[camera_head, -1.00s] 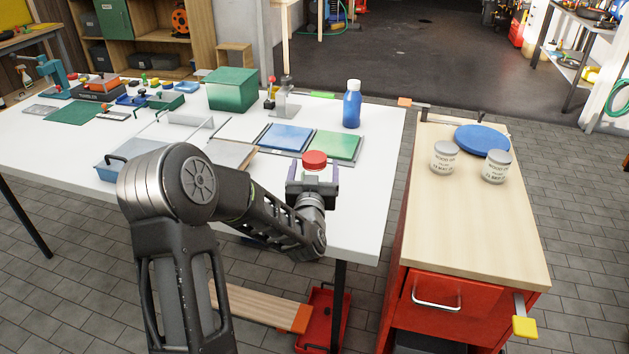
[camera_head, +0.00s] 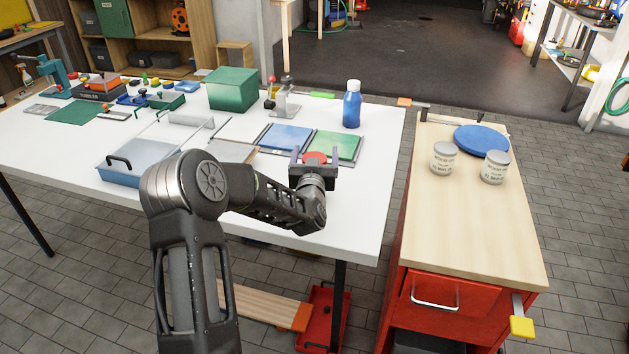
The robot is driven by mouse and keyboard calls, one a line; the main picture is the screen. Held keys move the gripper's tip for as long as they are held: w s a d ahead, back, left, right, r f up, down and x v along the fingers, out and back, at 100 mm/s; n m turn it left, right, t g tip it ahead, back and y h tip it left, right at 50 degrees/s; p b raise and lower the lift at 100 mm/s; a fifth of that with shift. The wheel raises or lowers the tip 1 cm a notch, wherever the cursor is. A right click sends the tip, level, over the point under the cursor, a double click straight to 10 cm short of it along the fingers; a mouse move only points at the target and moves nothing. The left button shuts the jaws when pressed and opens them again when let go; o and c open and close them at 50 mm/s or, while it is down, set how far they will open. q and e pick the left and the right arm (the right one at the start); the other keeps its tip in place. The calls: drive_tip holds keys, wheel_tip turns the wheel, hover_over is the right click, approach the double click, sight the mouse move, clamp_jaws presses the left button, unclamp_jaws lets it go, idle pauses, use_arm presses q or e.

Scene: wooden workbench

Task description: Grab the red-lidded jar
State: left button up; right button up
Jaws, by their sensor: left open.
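The red-lidded jar (camera_head: 315,157) stands on the white table near its right front part, just in front of the green panel. Only its red lid shows; my gripper hides the body. My left gripper (camera_head: 314,156) is open, with one purple-grey fingertip on each side of the lid. I cannot tell whether either finger touches the jar. My right gripper is not in view.
A blue panel (camera_head: 286,138) and a green panel (camera_head: 335,145) lie behind the jar. A blue bottle (camera_head: 352,106) stands farther back. A blue tray (camera_head: 125,172) is to the left.

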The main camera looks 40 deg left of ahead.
use_arm(q)
drive_tip(key=shift+c, duration=0.2)
idle(0.4)
clamp_jaws()
idle(0.7)
drive_tip(key=shift+r, duration=0.1)
